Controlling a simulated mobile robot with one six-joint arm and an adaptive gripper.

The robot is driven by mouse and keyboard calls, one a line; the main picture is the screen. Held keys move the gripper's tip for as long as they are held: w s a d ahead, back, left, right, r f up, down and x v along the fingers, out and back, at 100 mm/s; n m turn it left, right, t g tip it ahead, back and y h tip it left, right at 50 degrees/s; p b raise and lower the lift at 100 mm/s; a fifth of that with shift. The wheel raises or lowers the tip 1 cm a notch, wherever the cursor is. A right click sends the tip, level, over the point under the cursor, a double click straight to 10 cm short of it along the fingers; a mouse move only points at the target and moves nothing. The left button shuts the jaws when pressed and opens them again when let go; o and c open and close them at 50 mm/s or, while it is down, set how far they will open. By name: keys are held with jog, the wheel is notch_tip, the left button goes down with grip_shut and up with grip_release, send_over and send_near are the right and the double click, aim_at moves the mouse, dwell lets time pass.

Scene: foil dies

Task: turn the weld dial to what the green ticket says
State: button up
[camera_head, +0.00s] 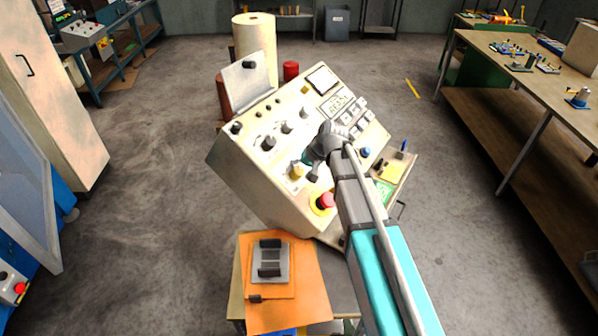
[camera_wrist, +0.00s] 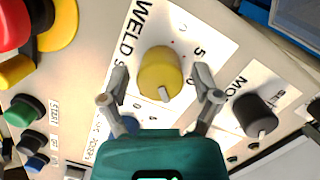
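The weld dial (camera_wrist: 160,66) is a yellow knob on a white label plate reading "WELD S…". Its white pointer mark is at the lower edge in the wrist view. It also shows in the head view (camera_head: 297,171) on the sloped control panel. My gripper (camera_wrist: 160,80) is open, with one finger at each side of the dial and a visible gap to it; in the head view it is partly hidden by my arm. The green ticket (camera_head: 384,191) lies on a side shelf right of the panel; its writing is too small to read.
A red emergency button on yellow (camera_head: 324,202) sits near the dial. A black mode knob (camera_wrist: 256,112) and a green start button (camera_wrist: 24,109) flank it in the wrist view. An orange mat (camera_head: 300,300) with a grey fixture lies in front of the console (camera_head: 255,182).

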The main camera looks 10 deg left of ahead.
jog(key=shift+n, duration=0.3)
dwell(0.5)
jog(key=n, duration=0.3)
jog(key=shift+n+h+p, duration=0.3)
jog(key=shift+h+p, duration=0.05)
jog(key=shift+h, duration=0.05)
jog(key=n+t, duration=0.1)
jog(key=n, duration=0.3)
jog(key=shift+h, duration=0.4)
jog(key=p+v, duration=1.3)
jog(key=v, duration=0.1)
jog(key=s+d+f+m+h+b, duration=0.2)
jog(key=s+d+f+m+b, duration=0.2)
jog(key=s+d+f+b, duration=0.3)
jog(key=s+d+f+m+g+h+b, duration=0.1)
jog(key=s+d+f+m+b, duration=0.4)
jog(key=d+f, duration=0.5)
jog(key=shift+s+d+g+h+b, duration=0.3)
jog(key=shift+s+d+h+b, duration=0.6)
jog(key=shift+d+b, duration=0.75)
jog(key=shift+s+a+f, duration=0.15)
jog(key=shift+a, duration=0.1)
jog(key=shift+s+d+f+m+b, duration=0.3)
jog(key=shift+s+d+f+b, duration=0.2)
jog(key=shift+s+d+b, duration=0.15)
jog(key=shift+w+a, duration=0.1)
